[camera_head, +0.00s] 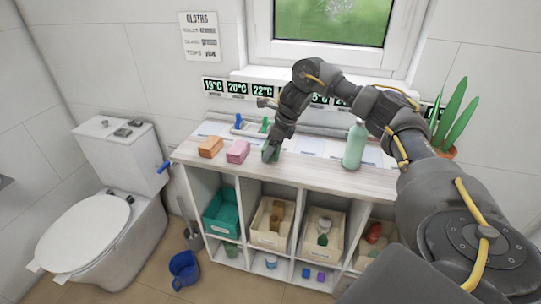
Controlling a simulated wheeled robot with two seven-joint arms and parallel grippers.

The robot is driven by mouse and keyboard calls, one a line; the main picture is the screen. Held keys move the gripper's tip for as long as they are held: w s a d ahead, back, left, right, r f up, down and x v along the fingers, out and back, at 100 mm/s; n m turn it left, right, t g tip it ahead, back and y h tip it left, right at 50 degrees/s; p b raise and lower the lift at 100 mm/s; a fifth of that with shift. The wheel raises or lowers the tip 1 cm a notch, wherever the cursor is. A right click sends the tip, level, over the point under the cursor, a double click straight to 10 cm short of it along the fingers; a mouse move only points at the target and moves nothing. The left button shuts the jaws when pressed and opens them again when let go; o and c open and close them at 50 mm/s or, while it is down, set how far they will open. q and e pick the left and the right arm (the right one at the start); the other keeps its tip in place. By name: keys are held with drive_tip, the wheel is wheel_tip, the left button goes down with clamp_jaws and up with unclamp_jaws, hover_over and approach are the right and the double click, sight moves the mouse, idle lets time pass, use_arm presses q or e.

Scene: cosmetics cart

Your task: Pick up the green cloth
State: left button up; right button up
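My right arm comes in from the right and reaches over the cabinet top. My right gripper (271,151) points down at the worktop, right of the pink block. A small green thing (267,153), which looks like the green cloth, shows at its fingertips and is mostly covered by them. I cannot tell whether the fingers are closed on it or only around it. It appears at worktop level. The pink block (238,152) and the orange block (210,147) lie in a row to its left. My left gripper is not in view.
A pale green bottle (355,146) stands on the worktop (320,176) to the right, near my forearm. A plant (457,118) is at the far right.

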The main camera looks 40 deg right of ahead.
drive_tip(key=s+a+r+p, duration=0.1)
drive_tip(key=s+a+r, duration=0.8)
drive_tip(key=s, duration=0.1)
drive_tip(key=shift+s+a+r, duration=0.2)
drive_tip(key=shift+r, duration=0.05)
